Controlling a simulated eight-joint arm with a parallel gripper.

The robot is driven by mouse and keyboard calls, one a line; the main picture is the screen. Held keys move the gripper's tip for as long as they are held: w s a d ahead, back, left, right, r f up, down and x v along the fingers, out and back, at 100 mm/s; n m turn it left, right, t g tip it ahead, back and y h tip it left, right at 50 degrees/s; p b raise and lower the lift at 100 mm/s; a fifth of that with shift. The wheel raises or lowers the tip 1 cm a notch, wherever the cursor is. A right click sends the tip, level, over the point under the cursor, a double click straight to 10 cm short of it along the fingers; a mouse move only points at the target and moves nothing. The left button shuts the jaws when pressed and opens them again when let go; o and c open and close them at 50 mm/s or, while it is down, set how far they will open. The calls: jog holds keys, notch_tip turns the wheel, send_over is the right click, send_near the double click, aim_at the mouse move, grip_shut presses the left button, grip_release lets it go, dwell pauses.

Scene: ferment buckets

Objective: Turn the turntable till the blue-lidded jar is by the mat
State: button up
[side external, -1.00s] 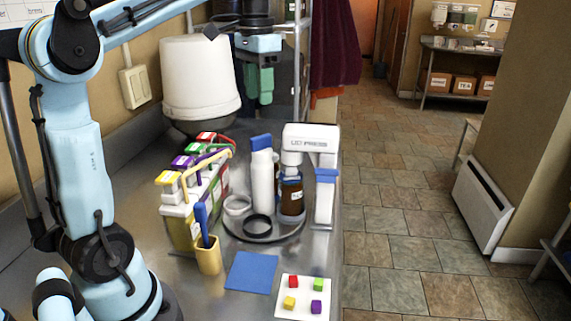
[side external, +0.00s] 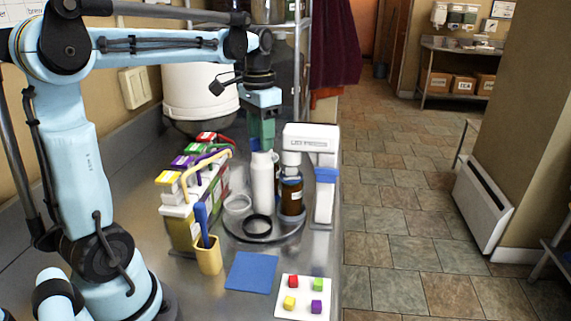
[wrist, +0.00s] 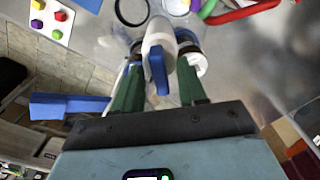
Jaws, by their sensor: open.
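The turntable (side external: 284,229) is a low round plate on the steel counter. It bears a tall white bottle (side external: 262,182) with a blue cap, a brown jar (side external: 291,200) with blue near its top, a clear round container (side external: 238,204) and a black ring (side external: 257,226). The blue mat (side external: 251,272) lies in front of the turntable; the brown jar is on the far right side from it. My gripper (side external: 262,147) is open above the white bottle, its green fingers partly hiding the cap. In the wrist view the blue cap (wrist: 158,72) shows between the fingers; contact cannot be told.
A white press (side external: 325,150) with a blue part stands close to the turntable's right. A rack of coloured boxes (side external: 190,190) and a yellow cup (side external: 208,258) with a blue-handled tool stand left. A white card (side external: 303,297) with coloured cubes lies at the front right.

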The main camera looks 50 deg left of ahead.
jog(key=shift+c, duration=0.4)
grip_shut()
jog(key=shift+m, duration=9)
